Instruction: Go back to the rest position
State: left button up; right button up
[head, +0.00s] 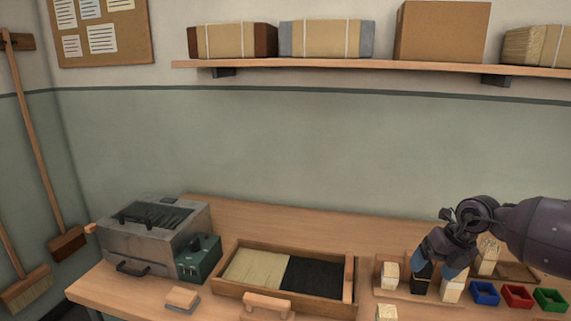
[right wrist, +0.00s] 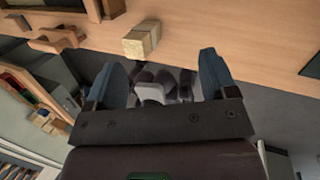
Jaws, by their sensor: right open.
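My right gripper (head: 437,270) is at the right of the head view, above or in front of a row of bristle bundles on the bench. Its blue fingers are spread in the right wrist view (right wrist: 161,75), with nothing held between them. A cream bristle bundle (right wrist: 142,39) lies on the bench near its edge, apart from the fingers. In the head view a cream bundle (head: 386,313) shows at the bottom edge. The gripper partly hides a black bundle (head: 421,281) and a cream bundle (head: 452,289). My left gripper is not in view.
A wooden tray (head: 352,283) holds cream and black bristles. A grey machine (head: 150,240) stands at left. Blue (head: 485,293), red (head: 517,297) and green (head: 550,299) bins sit at right. A shelf (head: 370,66) with packages is high on the wall.

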jog(key=a+r+m+t+y, duration=0.35)
jog(key=a+r+y, duration=0.2)
jog(key=a, duration=0.45)
jog(key=a+r+m+t+y, duration=0.2)
jog(key=a+r+t+y, duration=0.3)
jog(key=a, duration=0.5)
jog(key=s+d+f+m+t+h, duration=0.3)
jog(key=s+d+f+m+h, duration=0.15)
jog(key=f+m, duration=0.5)
jog(key=s+d+f+m+t+h, duration=0.25)
jog(key=s+f+m+h, duration=0.25)
jog(key=f+m, duration=0.5)
jog(key=s+d+f+m+g+h, duration=0.2)
jog(key=s+f, duration=0.6)
jog(key=s, duration=0.4)
jog(key=s+d+f+m+g+h, duration=0.2)
jog(key=s+f+m, duration=0.5)
jog(key=s, duration=0.4)
jog(key=d+g, duration=0.1)
jog(key=d, duration=0.1)
jog(key=shift+s+d+f+h, duration=0.3)
jog(key=shift+s+d+f, duration=0.05)
jog(key=shift+s+d, duration=0.05)
